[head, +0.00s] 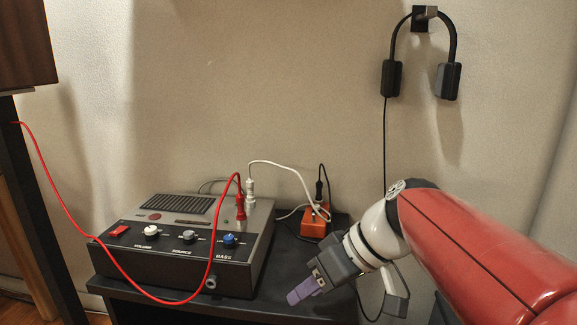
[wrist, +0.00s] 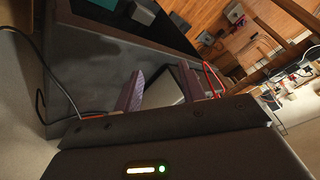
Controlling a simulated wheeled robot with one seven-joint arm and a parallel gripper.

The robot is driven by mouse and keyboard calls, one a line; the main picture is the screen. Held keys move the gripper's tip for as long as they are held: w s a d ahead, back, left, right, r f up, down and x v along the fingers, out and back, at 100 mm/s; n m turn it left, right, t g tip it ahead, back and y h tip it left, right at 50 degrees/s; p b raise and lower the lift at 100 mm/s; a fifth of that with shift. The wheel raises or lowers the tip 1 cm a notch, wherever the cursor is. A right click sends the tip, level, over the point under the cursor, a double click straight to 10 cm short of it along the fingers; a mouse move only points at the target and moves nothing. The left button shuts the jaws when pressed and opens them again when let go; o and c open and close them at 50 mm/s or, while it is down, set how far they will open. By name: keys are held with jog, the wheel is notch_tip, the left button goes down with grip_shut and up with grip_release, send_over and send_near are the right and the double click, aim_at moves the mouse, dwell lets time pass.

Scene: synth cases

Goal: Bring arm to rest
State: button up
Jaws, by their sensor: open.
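My gripper (head: 294,297) hangs at the end of my red and white arm, over the right part of the black table and to the right of the grey amplifier box (head: 262,250). In the head view its purple fingers point down and left. In the wrist view the two purple fingers of my gripper (wrist: 160,78) stand apart, with nothing seen held between them. My forearm (head: 480,250) reaches in from the lower right. What lies behind the wrist and forearm is hidden.
A red cable (head: 125,270) loops from the left to a red plug (head: 241,207) on the box. A white plug (head: 250,190) stands beside it. An orange box (head: 315,223) sits behind my gripper. Headphones (head: 449,81) hang on the wall. The black table (head: 290,270) has bare room right of the amplifier.

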jog(key=s+d+f+m+t+h+b, duration=0.2)
jog(key=s+d+f+m+h, duration=0.25)
jog(key=d+f, duration=0.2)
jog(key=s+d+f+m+t+h+b, duration=0.2)
jog(key=s+d+f+m+h+b, duration=0.15)
jog(key=s+d+f, duration=0.35)
notch_tip(320, 180, up, 13)
jog(key=w+a+p, duration=0.1)
jog(key=a+p, duration=0.1)
jog(key=p, duration=1.2)
jog(key=shift+w+f+y, duration=0.2)
jog(key=shift+w+y, duration=0.05)
jog(key=shift+y, duration=0.05)
